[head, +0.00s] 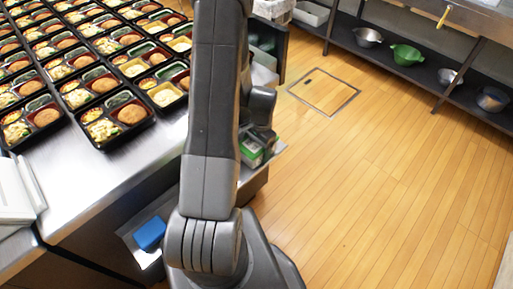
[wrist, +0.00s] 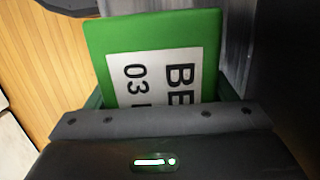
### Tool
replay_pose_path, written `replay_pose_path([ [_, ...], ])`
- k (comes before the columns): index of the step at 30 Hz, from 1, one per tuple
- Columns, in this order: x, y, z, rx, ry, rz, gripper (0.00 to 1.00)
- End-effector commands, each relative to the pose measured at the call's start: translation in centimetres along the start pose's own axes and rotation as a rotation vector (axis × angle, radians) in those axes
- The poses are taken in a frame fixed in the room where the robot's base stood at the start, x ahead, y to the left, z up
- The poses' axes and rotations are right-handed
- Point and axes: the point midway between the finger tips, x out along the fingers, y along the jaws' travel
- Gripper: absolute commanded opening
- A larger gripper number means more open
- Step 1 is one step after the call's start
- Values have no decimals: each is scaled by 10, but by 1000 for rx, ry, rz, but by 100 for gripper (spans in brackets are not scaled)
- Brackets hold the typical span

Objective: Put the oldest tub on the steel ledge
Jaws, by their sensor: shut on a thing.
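A green tub (head: 248,160) with a white label shows just below my gripper (head: 262,135) in the head view, partly hidden behind my arm. In the wrist view the green tub (wrist: 150,32) fills the middle, its label turned sideways and reading "BE" and "03", the rest cut off. My gripper (wrist: 160,112) is shut on this tub. A narrow steel ledge (head: 150,258) runs along the counter's side, low down, mostly hidden by my arm. A blue block-like thing (head: 150,233), perhaps another tub, sits on it. I cannot tell whether the green tub touches the ledge.
The steel counter (head: 90,185) at left carries many black bento trays (head: 112,120) filled with food. White trays (head: 14,190) lie at its near left corner. Bowls, one a green colander (head: 406,55), stand on a low shelf at back right. The wooden floor (head: 370,170) is clear.

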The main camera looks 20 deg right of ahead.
Motion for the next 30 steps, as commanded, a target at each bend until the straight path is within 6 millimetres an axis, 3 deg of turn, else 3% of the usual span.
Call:
replay_pose_path([
  [3, 1, 0, 0, 0, 0, 0, 44],
  [4, 1, 0, 0, 0, 0, 0, 79],
  [7, 2, 0, 0, 0, -1, 1, 98],
  [20, 0, 2, 1, 1, -4, 3, 99],
  [26, -18, 0, 2, 0, 1, 0, 99],
  [30, -44, 0, 1, 0, 4, -3, 99],
])
